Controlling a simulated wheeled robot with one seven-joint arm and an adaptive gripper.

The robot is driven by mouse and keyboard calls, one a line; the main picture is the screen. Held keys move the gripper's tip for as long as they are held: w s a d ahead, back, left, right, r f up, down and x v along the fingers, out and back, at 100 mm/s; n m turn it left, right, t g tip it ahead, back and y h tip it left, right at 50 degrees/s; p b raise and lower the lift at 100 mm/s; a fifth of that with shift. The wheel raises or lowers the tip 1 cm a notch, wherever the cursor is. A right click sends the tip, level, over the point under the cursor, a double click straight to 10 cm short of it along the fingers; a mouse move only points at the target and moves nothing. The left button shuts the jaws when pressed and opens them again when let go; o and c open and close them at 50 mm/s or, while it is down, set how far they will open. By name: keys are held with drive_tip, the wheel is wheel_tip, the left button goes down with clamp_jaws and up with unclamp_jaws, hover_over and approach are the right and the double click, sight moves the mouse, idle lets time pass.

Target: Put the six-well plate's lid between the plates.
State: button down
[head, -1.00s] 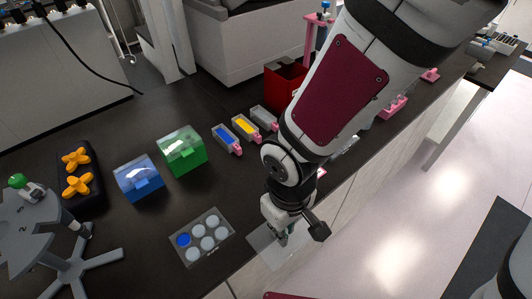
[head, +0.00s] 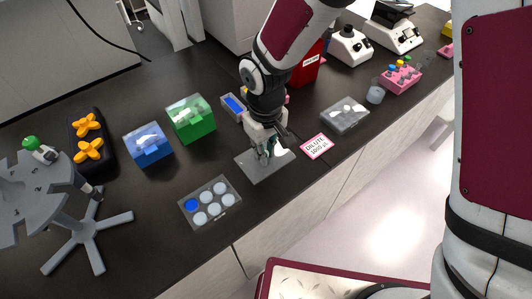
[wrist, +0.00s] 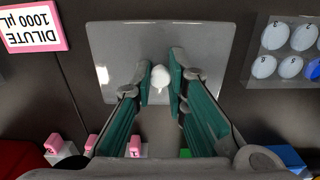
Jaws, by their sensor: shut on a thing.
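The lid (head: 264,170) is a clear grey rectangular sheet with a small white knob (wrist: 160,78) at its middle. My gripper (head: 268,150) is above the lid, its green-padded fingers (wrist: 160,88) shut on the knob. The lid is over the bench between the six-well plate (head: 209,203) and a second clear plate (head: 345,114). Whether it touches the bench cannot be told. The six-well plate has one blue well and several pale ones. It also shows at the upper right of the wrist view (wrist: 290,48), apart from the lid.
A pink-edged "DILUTE" card (head: 316,146) lies right of the lid. A green box (head: 190,118) and a blue box (head: 149,144) stand behind the six-well plate. A blue-filled trough (head: 234,106) is behind my gripper. The bench's front edge is close to the lid.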

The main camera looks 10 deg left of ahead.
drive_tip(key=shift+s+f, duration=0.1)
drive_tip(key=shift+f, duration=1.2)
drive_tip(key=shift+f, duration=0.1)
drive_tip(key=c, duration=1.6)
unclamp_jaws()
wheel_tip(320, 180, up, 12)
drive_tip(key=shift+r+b, duration=0.15)
drive_tip(key=shift+b, duration=0.3)
drive_tip(key=shift+d, duration=0.1)
